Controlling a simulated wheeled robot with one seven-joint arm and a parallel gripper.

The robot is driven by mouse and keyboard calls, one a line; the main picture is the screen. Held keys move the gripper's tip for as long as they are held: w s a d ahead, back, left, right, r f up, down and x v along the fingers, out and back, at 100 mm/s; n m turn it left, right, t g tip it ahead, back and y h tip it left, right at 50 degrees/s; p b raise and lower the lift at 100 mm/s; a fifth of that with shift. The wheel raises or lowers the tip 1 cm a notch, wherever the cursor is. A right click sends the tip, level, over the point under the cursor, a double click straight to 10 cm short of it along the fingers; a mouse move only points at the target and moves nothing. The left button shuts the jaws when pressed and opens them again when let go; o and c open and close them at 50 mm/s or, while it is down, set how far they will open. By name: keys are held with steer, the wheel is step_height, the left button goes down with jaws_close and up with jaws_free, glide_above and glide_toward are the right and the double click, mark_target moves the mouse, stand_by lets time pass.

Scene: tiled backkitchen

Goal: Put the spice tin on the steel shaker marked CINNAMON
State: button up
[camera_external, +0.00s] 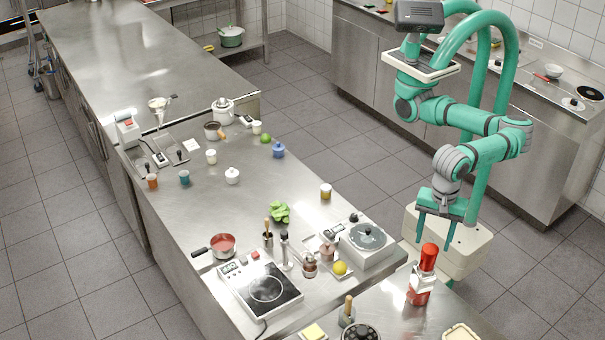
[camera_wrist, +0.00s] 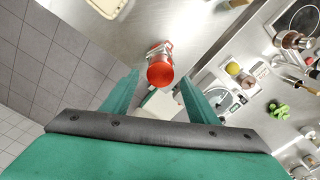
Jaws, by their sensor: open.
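I cannot read CINNAMON on either.
A scale (camera_external: 366,240) and a hot plate (camera_external: 264,287) flank the shakers on the long counter. A mortar-like pot (camera_external: 347,316) stands on the near counter.

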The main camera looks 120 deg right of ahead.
mark_target(440, 254)
step_height(440, 254, up, 6)
stand_by(0.4)
stand_by(0.4)
